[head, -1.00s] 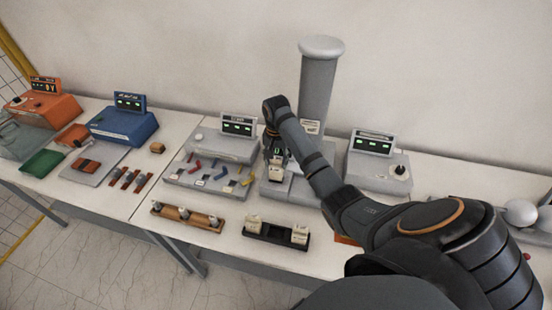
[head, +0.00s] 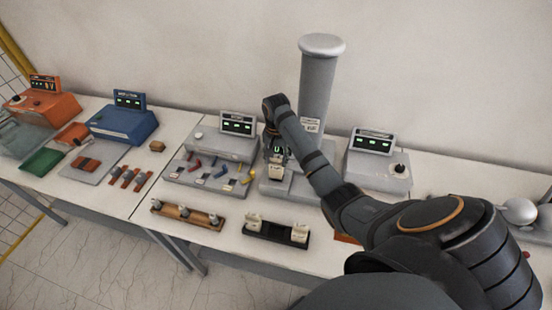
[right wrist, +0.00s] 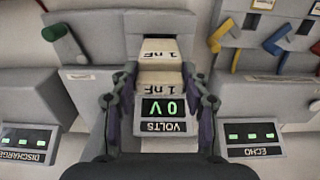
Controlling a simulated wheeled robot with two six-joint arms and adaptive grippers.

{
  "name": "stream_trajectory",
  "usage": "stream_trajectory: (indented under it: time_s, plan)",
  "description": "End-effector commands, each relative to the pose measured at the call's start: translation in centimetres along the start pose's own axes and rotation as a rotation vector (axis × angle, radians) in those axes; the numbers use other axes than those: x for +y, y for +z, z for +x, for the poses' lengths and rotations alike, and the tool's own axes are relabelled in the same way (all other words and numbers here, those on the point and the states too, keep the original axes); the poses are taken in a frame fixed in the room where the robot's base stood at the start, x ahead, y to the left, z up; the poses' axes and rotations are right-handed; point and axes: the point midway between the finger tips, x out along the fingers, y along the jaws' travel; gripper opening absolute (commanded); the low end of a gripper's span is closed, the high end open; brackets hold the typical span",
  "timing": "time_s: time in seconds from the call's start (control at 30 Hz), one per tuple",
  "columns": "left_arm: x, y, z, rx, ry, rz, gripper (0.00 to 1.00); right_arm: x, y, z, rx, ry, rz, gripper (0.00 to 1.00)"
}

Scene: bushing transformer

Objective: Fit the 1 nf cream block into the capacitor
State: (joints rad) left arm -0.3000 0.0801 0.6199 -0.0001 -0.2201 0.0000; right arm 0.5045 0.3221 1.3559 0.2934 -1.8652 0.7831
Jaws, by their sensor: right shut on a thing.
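My right gripper (head: 275,158) is shut on a cream block at the grey capacitor unit (head: 285,190). In the right wrist view, the block (right wrist: 159,90) sits between the two fingertips of the gripper (right wrist: 159,80), and cream faces marked "1 nF" show there. The capacitor's grey body (right wrist: 88,82) lies around and behind it, and its VOLTS display (right wrist: 165,113) reads 0 V. The arm and fingers hide much of the capacitor in the head view. I cannot tell how far the block is seated. My left gripper is not in view.
A black tray (head: 275,233) with cream blocks (head: 254,222) (head: 299,233) at its ends lies in front of the capacitor. The echo unit (head: 222,145) stands to the left, the discharge unit (head: 378,170) to the right. A tall grey column (head: 317,85) rises behind.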

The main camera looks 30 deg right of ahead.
Motion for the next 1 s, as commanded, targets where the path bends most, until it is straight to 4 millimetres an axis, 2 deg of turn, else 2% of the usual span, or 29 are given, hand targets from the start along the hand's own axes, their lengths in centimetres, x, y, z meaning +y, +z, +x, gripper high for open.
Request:
stream_trajectory:
  time_s: [1.0]
  plan:
    - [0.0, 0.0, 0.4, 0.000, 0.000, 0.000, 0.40, 0.0, 0.0, 2.4, 0.000, 0.000, 0.000, 0.00]
